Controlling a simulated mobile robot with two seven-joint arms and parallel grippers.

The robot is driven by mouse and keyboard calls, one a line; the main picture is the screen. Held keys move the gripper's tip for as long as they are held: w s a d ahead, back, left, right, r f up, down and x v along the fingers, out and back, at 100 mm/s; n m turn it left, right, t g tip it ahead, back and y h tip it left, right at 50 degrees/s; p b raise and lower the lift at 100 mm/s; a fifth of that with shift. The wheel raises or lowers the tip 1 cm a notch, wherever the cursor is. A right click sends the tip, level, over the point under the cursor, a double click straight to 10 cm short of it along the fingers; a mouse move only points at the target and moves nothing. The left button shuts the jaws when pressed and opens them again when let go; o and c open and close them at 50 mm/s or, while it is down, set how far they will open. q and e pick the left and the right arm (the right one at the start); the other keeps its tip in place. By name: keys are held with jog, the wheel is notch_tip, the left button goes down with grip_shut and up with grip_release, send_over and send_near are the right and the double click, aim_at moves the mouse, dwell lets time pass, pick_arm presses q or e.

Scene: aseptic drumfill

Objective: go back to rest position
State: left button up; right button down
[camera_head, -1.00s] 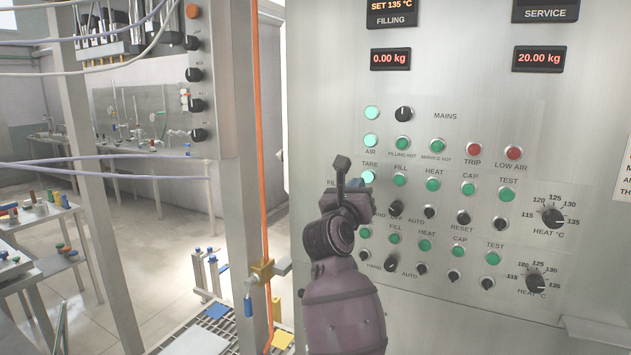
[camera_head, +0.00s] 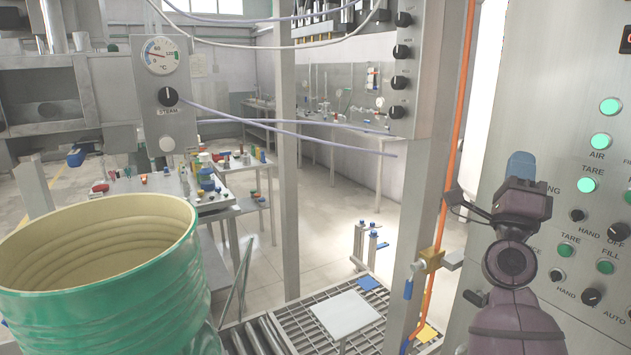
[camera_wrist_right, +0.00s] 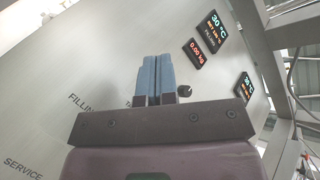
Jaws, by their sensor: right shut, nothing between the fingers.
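My right gripper (camera_head: 521,166) is raised in front of the left part of the steel control panel (camera_head: 566,125) in the head view, with its blue fingertips upward. In the right wrist view the two blue fingers (camera_wrist_right: 153,78) are together with nothing between them, and the panel face lies behind them. Whether the gripper touches the panel cannot be told. My left gripper is not in view.
A green open drum (camera_head: 110,280) stands at the lower left. A steel post with an orange hose (camera_head: 458,120) and a brass valve (camera_head: 430,260) is left of my right arm. A floor grating (camera_head: 290,325) and a bench with bottles (camera_head: 225,200) lie beyond.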

jog(key=s+a+f+n+g+y, duration=0.15)
jog(key=a+f+n+y, duration=0.25)
jog(key=f+n+y, duration=0.65)
jog(key=a+f+n+g+y, duration=0.3)
jog(key=a+f+n+y, duration=0.25)
jog(key=f+n, duration=1)
jog(key=s+f+g, duration=0.2)
jog(key=s+f, duration=0.5)
jog(key=f, duration=0.2)
jog(key=s+f+g+h+b, duration=0.1)
jog(key=s+f+g, duration=0.2)
jog(key=s+f, duration=0.5)
jog(key=s+d+f+g, duration=0.1)
jog(key=s+f+g, duration=0.1)
jog(key=s+f, duration=0.6)
jog(key=shift+s+f+n+g, duration=0.15)
jog(key=shift+f+g, duration=0.05)
jog(key=shift+f, duration=0.7)
jog(key=shift+s+f+n+g, duration=0.1)
jog(key=shift+f+n+g, duration=0.05)
jog(key=shift+f, duration=0.7)
